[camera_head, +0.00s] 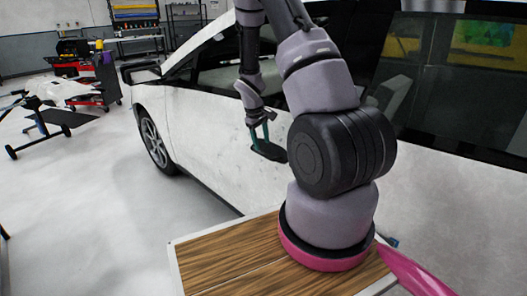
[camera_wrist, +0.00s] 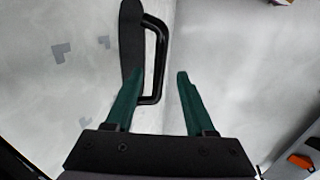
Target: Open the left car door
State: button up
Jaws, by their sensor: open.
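The white car door (camera_head: 215,125) stands closed, as far as the head view shows. A black handle (camera_head: 268,151) sits on its side. In the wrist view the handle (camera_wrist: 162,45) is a black bar standing off a dark, elongated plate (camera_wrist: 131,40). My gripper (camera_head: 261,136) is at the handle in the head view, its green fingers pointing toward the door. In the wrist view my gripper (camera_wrist: 160,72) is open, and the lower part of the bar shows between its two fingers. The left fingertip overlaps the plate's lower end. Whether either finger touches the bar, I cannot tell.
A wood-topped platform (camera_head: 225,262) lies below my arm, beside the car. The side mirror (camera_head: 140,72) and front wheel (camera_head: 154,144) are to the left. A red tool cart (camera_head: 102,85) and a wheeled stand (camera_head: 45,118) are farther left. Open floor (camera_head: 110,210) lies left of the car.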

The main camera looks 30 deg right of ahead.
aim_at(263, 154)
jog(key=x, duration=0.5)
jog(key=shift+f, duration=0.1)
grip_shut()
dwell(1.3)
